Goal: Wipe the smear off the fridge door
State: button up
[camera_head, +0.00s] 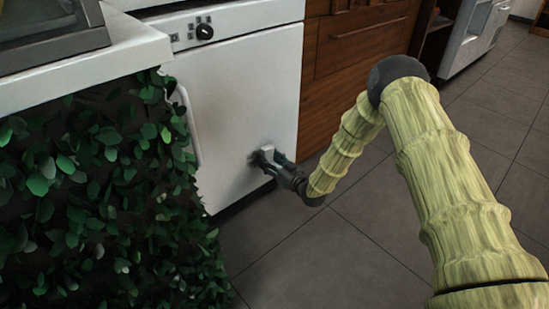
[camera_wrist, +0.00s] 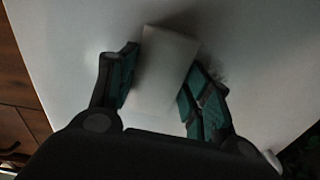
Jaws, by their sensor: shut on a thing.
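The white fridge door (camera_head: 245,95) stands upright in the head view and fills most of the wrist view (camera_wrist: 80,30). My gripper (camera_head: 270,158) is low on the door and shut on a pale block-shaped wiper (camera_wrist: 165,70). The wiper (camera_head: 267,151) is at the door surface; firm contact cannot be told. A dark smudge, seemingly the smear (camera_head: 254,160), shows just left of my gripper. A faint grey speckled patch (camera_wrist: 218,72) shows right of the wiper in the wrist view. Shadow blends with it, and the wiper hides the part behind it.
A control panel with a black knob (camera_head: 204,32) is above the door, and a handle (camera_head: 187,125) is at its left edge. A leafy green panel (camera_head: 100,190) stands close on the left. Wooden cabinets (camera_head: 350,60) are to the right. The tiled floor (camera_head: 330,250) is clear.

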aim_at(273, 152)
jog(key=shift+s+a+p, duration=0.55)
jog(key=shift+s+a, duration=0.25)
jog(key=shift+a, duration=0.2)
jog(key=shift+s+a+p, duration=0.5)
jog(key=shift+s+a, duration=0.25)
jog(key=shift+a, duration=0.25)
jog(key=shift+s+a+p, duration=0.35)
jog(key=shift+s+a, duration=0.1)
jog(key=shift+a, duration=0.3)
jog(key=shift+s+a+p, duration=0.3)
jog(key=shift+s+a, duration=0.15)
jog(key=shift+a, duration=0.25)
jog(key=shift+s+r+p, duration=0.1)
jog(key=shift+r+p, duration=0.9)
jog(key=shift+r, duration=0.4)
jog(key=shift+w+d, duration=1.35)
jog(key=shift+d, duration=0.2)
jog(key=shift+w+d, duration=0.55)
jog(key=shift+d, duration=0.35)
jog(key=shift+w+d, duration=0.6)
jog(key=shift+d, duration=0.35)
jog(key=shift+w+d, duration=0.55)
jog(key=shift+d, duration=0.35)
jog(key=shift+w, duration=0.1)
jog(key=shift+a, duration=0.15)
